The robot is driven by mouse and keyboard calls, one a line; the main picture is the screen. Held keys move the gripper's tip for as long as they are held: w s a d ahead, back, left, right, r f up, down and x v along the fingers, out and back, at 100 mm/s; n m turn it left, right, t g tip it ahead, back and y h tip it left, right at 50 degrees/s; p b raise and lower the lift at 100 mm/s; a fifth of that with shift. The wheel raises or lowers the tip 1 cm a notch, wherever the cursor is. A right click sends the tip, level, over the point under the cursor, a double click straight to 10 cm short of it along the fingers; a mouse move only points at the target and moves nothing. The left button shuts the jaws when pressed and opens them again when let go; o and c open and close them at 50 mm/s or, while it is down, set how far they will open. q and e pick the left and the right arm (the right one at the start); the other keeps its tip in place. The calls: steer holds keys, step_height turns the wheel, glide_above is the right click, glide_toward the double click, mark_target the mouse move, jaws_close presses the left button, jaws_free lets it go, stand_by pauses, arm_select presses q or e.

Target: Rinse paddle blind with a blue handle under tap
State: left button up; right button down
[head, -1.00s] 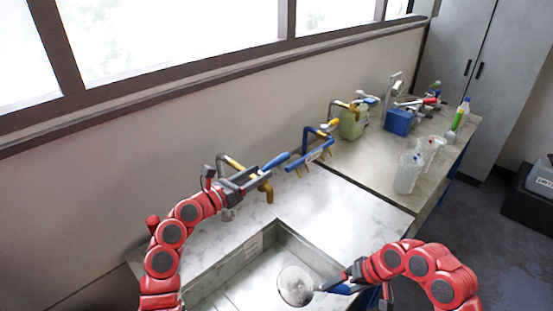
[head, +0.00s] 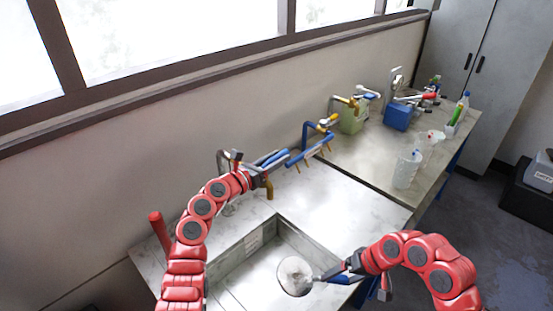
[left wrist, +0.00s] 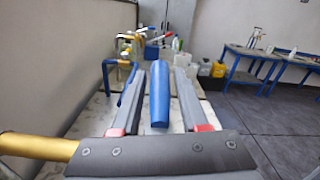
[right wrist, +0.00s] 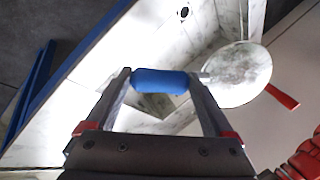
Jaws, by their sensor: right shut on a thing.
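The paddle blind has a round pale disc (head: 295,275) with grey smudges and a blue handle (right wrist: 160,80). My right gripper (head: 338,272) is shut on this handle and holds the disc over the sink (head: 235,272). The right wrist view shows the handle across the fingers and the disc to the right. The tap has a brass pipe (left wrist: 38,147) and a blue lever (left wrist: 159,97). My left gripper (head: 277,163) is open, with its fingers on either side of the lever and gaps visible between. Parts of the tap are hidden behind the left gripper in the head view.
A clear beaker (head: 407,169), a blue box (head: 398,116) and a green-yellow canister (head: 353,118) stand on the far counter. The counter right of the sink is clear.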

arm_select(q)
jaws_close()
stand_by(1.1)
